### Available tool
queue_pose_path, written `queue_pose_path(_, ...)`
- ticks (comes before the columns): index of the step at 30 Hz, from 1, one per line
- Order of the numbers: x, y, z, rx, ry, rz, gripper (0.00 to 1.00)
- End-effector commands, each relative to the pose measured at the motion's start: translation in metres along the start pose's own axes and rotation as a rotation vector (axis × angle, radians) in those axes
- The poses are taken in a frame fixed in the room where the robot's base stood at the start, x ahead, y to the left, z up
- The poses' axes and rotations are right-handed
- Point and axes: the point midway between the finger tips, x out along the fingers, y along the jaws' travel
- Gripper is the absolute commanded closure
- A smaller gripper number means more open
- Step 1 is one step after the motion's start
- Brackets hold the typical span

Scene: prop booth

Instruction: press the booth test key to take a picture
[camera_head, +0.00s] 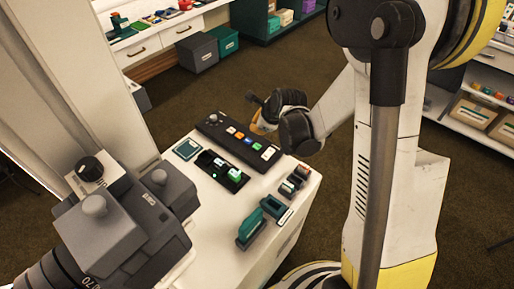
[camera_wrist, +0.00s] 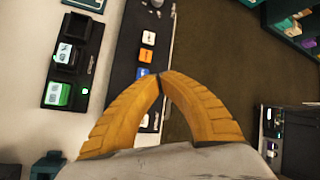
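A long dark control panel (camera_head: 209,130) lies on the white counter, with a row of small coloured keys. In the wrist view it runs up the middle (camera_wrist: 125,60), showing a white key (camera_wrist: 149,37), an orange key (camera_wrist: 146,55) and a blue key (camera_wrist: 142,73). The head view also shows a green key (camera_head: 257,146) and a white end key (camera_head: 268,153). The key labels are too small to read. My gripper (camera_wrist: 161,75) is shut and empty, its orange fingertips together over the panel's edge beside the blue key. In the head view my gripper (camera_head: 257,127) is at the panel's far side.
A black tray (camera_head: 237,184) with green-and-white blocks lies beside the panel. A teal stapler-like thing (camera_head: 251,229) and small dark pieces stand near the counter's edge. A large grey camera (camera_head: 105,235) stands at the left. Brown floor is open beyond the counter.

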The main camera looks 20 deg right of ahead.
Motion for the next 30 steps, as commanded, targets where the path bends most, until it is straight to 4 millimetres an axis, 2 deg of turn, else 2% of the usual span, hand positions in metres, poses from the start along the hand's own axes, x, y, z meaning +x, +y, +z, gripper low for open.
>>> queue_pose_path(6,0.029,0.015,-0.015,0.000,0.000,0.000,1.00)
queue_pose_path(13,0.052,0.028,-0.028,0.000,0.000,0.000,1.00)
queue_pose_path(30,0.055,0.029,-0.030,0.000,0.000,0.000,1.00)
